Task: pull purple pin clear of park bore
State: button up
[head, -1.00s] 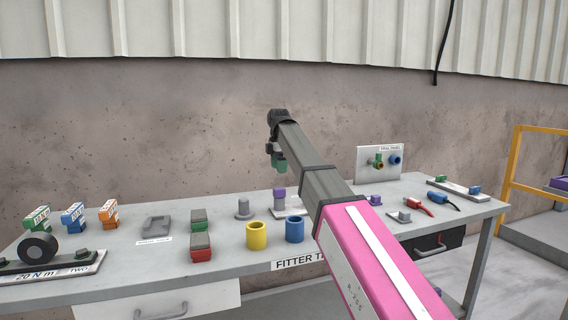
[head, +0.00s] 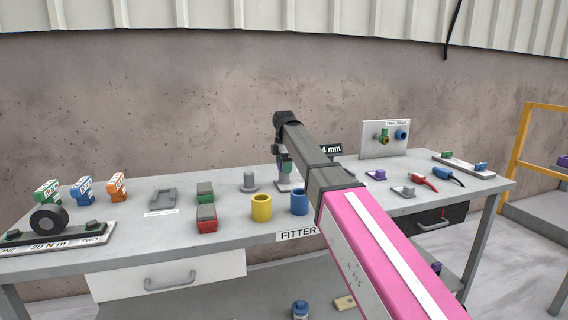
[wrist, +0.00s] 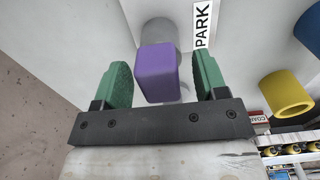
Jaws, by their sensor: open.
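The purple pin (wrist: 157,75) shows its block-shaped head in the wrist view. It sits at the mouth of a grey round boss, the park bore (wrist: 162,30), beside a PARK label (wrist: 203,25). My gripper (wrist: 162,68) is open, with one green finger on each side of the purple head and a visible gap at both sides. In the head view my gripper (head: 285,166) is low over the small light plate (head: 290,187) on the bench and hides the purple pin. How deep the pin sits in the bore cannot be seen.
A yellow cup (head: 262,208) and a blue cup (head: 299,202) stand just in front. A grey peg (head: 249,182) stands to the left. A dark "4 mm" sign (head: 331,150) is behind my arm. The upright trial panel (head: 385,138) stands at the back right.

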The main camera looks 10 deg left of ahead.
jog(key=c, duration=1.1)
jog(key=shift+r, duration=0.1)
jog(key=shift+r, duration=0.2)
jog(key=shift+r, duration=2.65)
jog(key=shift+r, duration=0.1)
notch_tip(320, 180, up, 6)
jog(key=shift+f, duration=0.1)
